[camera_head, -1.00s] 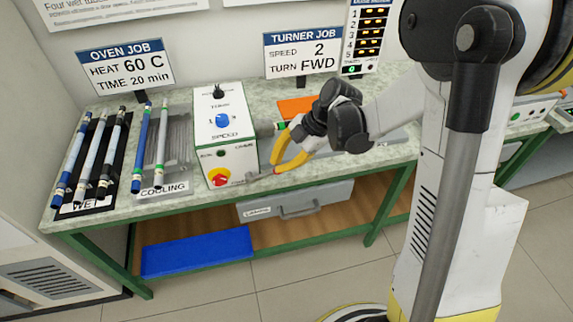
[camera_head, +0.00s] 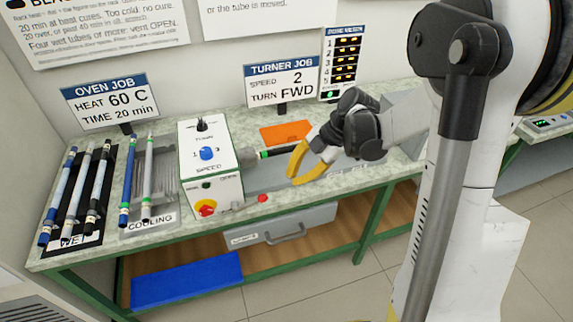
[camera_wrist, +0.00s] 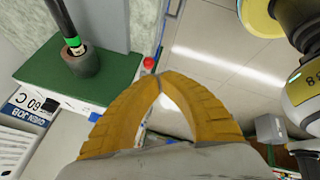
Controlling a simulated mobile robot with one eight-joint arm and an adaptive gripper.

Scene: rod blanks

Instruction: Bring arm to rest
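My gripper (camera_head: 293,178) has yellow fingers and hangs in front of the turner bench. In the wrist view its fingertips (camera_wrist: 152,88) meet with nothing between them. The turner box (camera_head: 209,165) is white and green with a blue speed knob and a red knob. A black rod with a green band (camera_head: 279,151) sits in its grey chuck, behind and apart from my gripper. The rod (camera_wrist: 68,28) and chuck (camera_wrist: 84,66) also show in the wrist view. My arm hides the rod's right part.
Several rods lie on the black WET rack (camera_head: 62,241) and the COOLING rack (camera_head: 161,192) at left. A red button (camera_head: 262,198) is at the bench front. An orange plate (camera_head: 286,132) lies behind the rod. A blue mat (camera_head: 187,281) lies on the lower shelf. Open floor lies in front.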

